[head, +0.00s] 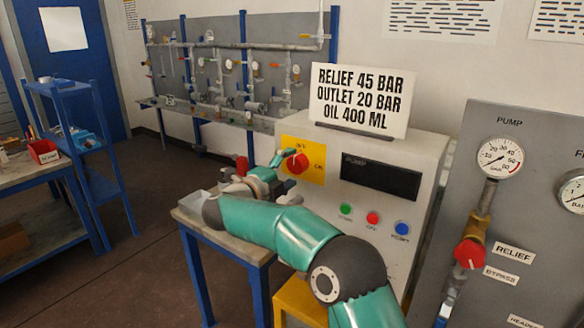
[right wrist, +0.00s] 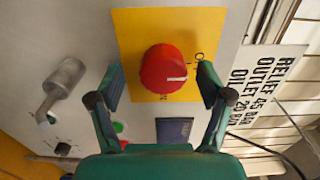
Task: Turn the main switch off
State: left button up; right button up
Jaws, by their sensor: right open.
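The main switch is a red round knob (head: 297,163) on a yellow plate (head: 318,176) on the pale cabinet's front. In the right wrist view the knob (right wrist: 163,69) shows a white mark pointing right, roughly towards the lettering at the plate's right edge. That lettering is hard to read there; in the head view the plate has one label above the knob and one to its right. My right gripper (right wrist: 160,76) is open, its fingers on either side of the knob with gaps visible. In the head view my right gripper (head: 280,160) is at the knob. My left gripper is out of view.
The cabinet carries a dark display (head: 380,178) and green, red and blue buttons (head: 372,218). A sign (head: 362,98) stands on top. A small table (head: 228,237) is below my right arm. A gauge panel (head: 530,170) stands at right. A grey bent fitting (right wrist: 62,85) is left in the wrist view.

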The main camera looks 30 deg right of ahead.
jog(key=v, duration=1)
jog(key=shift+a, duration=0.35)
jog(key=shift+f, duration=0.1)
